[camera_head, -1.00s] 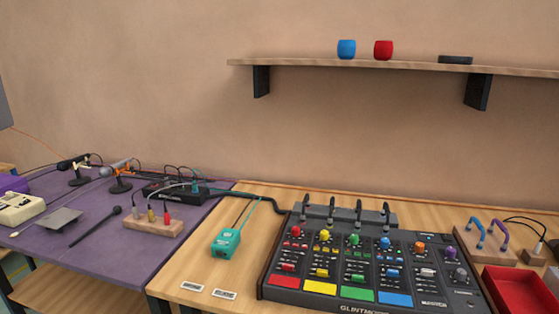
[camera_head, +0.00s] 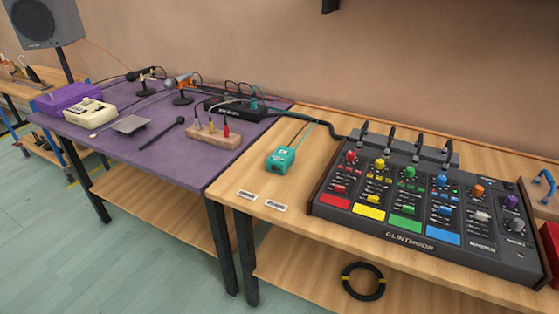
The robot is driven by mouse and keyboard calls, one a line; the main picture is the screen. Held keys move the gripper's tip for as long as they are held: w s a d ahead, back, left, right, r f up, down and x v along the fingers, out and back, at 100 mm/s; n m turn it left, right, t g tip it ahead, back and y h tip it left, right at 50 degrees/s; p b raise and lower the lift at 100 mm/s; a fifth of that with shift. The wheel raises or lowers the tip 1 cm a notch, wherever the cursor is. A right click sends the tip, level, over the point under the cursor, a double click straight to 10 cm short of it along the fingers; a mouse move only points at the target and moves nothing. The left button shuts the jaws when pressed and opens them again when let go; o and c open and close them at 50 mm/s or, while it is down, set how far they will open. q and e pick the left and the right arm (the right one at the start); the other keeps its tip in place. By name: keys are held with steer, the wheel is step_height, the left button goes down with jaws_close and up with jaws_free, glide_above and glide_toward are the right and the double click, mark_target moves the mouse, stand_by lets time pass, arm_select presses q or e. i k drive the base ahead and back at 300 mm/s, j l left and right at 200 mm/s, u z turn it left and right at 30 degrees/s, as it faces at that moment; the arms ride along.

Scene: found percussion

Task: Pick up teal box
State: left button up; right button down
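The teal box (camera_head: 281,160) is a small box with a thin teal cable running from its back. It sits on the wooden table (camera_head: 236,181), left of the large mixer and near the seam with the purple-topped table. Neither of my grippers shows in the head view.
The dark mixer (camera_head: 430,205) with coloured pads stands just right of the teal box. Two white labels (camera_head: 246,195) lie in front of it. The purple table (camera_head: 150,158) on the left holds microphones, a wooden block with plugs (camera_head: 214,138) and a cream device (camera_head: 89,111). A coiled cable (camera_head: 363,281) lies below.

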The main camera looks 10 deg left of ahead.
mark_target(283, 157)
steer(key=i+j, duration=0.25)
steer(key=j, duration=0.15)
steer(key=i+j, duration=0.25)
steer(key=j, duration=0.15)
steer(key=i+j+z, duration=0.15)
steer(key=k+j, duration=0.05)
steer(key=j, duration=0.05)
